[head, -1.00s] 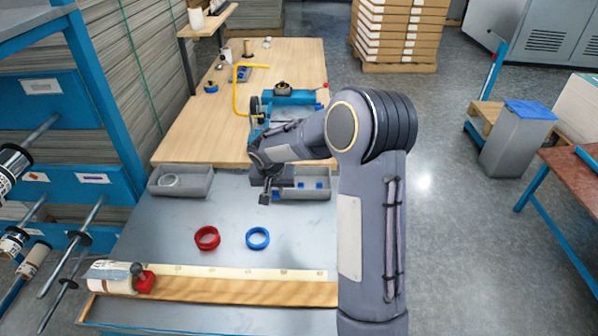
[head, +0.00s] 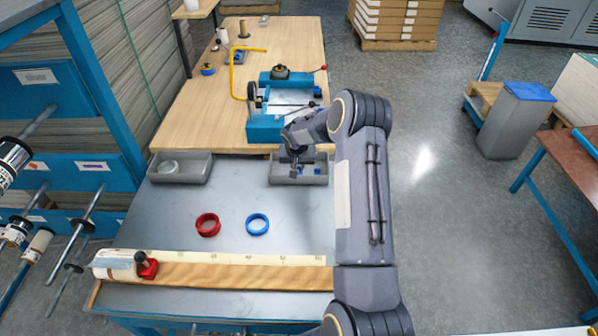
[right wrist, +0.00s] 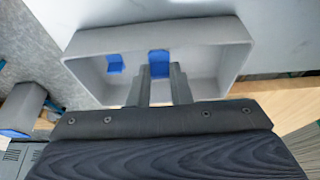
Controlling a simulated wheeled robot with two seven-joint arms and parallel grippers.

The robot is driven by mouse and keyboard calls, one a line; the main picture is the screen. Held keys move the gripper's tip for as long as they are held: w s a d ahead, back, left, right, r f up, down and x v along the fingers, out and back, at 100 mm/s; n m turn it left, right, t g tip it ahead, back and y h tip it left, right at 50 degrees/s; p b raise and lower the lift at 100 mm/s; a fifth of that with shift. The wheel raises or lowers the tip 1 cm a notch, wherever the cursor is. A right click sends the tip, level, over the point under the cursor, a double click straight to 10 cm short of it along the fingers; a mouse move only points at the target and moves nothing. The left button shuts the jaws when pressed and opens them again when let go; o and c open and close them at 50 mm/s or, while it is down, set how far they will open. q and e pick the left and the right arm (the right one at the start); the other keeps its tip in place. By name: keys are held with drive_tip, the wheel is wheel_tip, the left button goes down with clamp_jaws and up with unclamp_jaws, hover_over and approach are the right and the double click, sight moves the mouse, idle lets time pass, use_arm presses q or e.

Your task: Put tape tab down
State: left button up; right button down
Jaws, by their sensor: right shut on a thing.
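My right gripper (head: 296,173) reaches down over the grey tray (head: 281,183) at the front edge of the wooden bench. In the right wrist view its two fingers (right wrist: 160,75) are shut on a blue tape tab (right wrist: 160,60), which shows at the fingertips. The tab is over or inside the tray (right wrist: 85,50); I cannot tell whether it touches the floor of the tray. Another blue tab (right wrist: 115,63) lies in the tray, to the left in that view. My left gripper is not in view.
A second grey tray (head: 180,178) with a clear roll stands to the left. A red ring (head: 208,229) and a blue ring (head: 257,229) lie on the metal table. A measuring strip (head: 230,259) runs along its front. A blue machine (head: 264,128) stands behind the gripper.

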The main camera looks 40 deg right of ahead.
drive_tip(key=shift+d+f, duration=0.15)
drive_tip(key=shift+f, duration=0.05)
drive_tip(key=shift+s+b+x, duration=0.15)
drive_tip(key=shift+b+x, duration=0.15)
drive_tip(key=shift+x, duration=0.6)
drive_tip(key=shift+s+b+x, duration=0.15)
drive_tip(key=shift+b+x, duration=0.1)
drive_tip(key=shift+x, duration=0.65)
drive_tip(key=shift+f+b, duration=0.3)
drive_tip(key=c, duration=1.3)
unclamp_jaws()
drive_tip(key=shift+r, duration=0.1)
